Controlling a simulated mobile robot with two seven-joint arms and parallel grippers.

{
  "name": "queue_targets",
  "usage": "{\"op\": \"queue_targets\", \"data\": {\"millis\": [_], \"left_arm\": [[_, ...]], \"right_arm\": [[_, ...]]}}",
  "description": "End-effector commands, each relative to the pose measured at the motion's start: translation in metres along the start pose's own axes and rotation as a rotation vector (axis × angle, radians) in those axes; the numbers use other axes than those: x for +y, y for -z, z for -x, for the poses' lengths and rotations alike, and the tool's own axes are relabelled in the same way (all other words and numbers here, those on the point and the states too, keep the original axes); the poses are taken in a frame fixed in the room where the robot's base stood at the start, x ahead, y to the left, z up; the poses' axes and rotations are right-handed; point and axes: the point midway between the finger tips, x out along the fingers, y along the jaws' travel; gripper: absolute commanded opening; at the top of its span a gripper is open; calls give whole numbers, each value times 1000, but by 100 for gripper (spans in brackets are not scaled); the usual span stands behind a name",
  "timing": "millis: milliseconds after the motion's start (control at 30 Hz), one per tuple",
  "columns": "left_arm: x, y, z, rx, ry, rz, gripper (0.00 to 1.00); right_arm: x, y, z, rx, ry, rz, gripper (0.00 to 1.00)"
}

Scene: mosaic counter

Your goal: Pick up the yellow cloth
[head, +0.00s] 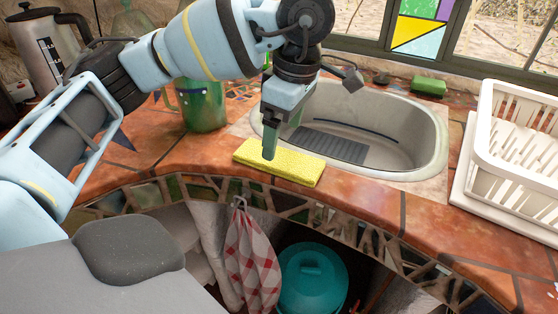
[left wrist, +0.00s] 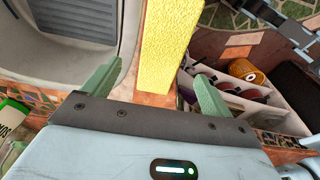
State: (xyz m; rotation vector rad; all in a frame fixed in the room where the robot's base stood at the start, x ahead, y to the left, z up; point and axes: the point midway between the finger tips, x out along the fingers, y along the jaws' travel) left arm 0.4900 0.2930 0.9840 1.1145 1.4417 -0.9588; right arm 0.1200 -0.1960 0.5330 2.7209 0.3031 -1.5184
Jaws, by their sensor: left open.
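The yellow cloth (head: 279,162) lies flat and folded on the counter's front strip, just in front of the sink. My left gripper (head: 271,150) is over it with the fingers pointing down. In the left wrist view the cloth (left wrist: 167,50) runs up between the two green fingers of my left gripper (left wrist: 153,85), which are apart. The fingers are open and hold nothing. I cannot tell whether the fingertips touch the cloth. My right gripper is not in view.
The sink basin (head: 420,150) lies behind the cloth. A white dish rack (head: 510,150) stands at the right. A green container (head: 204,108) stands left of the sink, partly behind my arm. Below the counter edge are a checked towel (head: 250,255) and a teal bin (head: 312,285).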

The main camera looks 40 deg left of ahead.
Motion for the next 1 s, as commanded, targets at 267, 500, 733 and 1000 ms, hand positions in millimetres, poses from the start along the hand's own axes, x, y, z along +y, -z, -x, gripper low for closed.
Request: {"op": "queue_targets", "data": {"millis": [267, 500, 733, 1000], "left_arm": [[-2, 0, -28, 0, 4, -2, 85], [-3, 0, -51, -1, 1, 0, 85], [-3, 0, -51, -2, -1, 0, 85], [-3, 0, -51, -2, -1, 0, 54]], "right_arm": [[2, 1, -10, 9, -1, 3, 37], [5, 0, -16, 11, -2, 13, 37], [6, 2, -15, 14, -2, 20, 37], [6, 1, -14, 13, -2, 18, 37]]}}
